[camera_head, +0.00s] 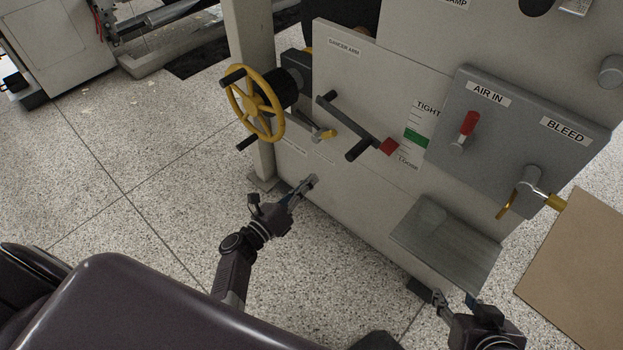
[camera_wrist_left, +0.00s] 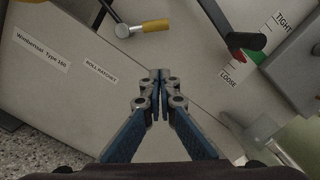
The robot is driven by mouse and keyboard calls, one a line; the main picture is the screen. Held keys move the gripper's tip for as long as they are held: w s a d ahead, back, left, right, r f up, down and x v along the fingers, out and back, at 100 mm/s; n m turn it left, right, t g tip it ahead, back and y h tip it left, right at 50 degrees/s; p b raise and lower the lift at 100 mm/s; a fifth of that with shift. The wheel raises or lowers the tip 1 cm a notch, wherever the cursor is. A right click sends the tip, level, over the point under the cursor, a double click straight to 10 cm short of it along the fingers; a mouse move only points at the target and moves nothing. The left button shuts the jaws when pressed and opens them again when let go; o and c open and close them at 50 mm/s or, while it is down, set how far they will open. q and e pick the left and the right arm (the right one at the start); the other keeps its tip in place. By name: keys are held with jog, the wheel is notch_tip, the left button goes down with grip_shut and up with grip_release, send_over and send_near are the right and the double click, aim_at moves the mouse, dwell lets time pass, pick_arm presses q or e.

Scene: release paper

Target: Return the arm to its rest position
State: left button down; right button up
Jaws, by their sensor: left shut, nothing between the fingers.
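My left gripper (camera_head: 308,184) is low in front of the machine's pale front panel (camera_head: 330,180), below the yellow-tipped ratchet lever (camera_head: 325,135). In the left wrist view my left gripper (camera_wrist_left: 160,78) has its fingertips together with nothing between them. The ratchet lever (camera_wrist_left: 145,27) shows above the fingertips there, apart from them. My right gripper (camera_head: 453,299) is at the lower right, below the grey sloped tray; its fingers look spread and empty.
A yellow handwheel (camera_head: 256,104) juts out at the panel's left. A black dancer arm (camera_head: 347,122) with a red tip sticks out beside the tension scale (camera_head: 416,138). The grey tray (camera_head: 446,243) and a brown board (camera_head: 577,275) are at right.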

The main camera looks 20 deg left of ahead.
dwell(0.3)
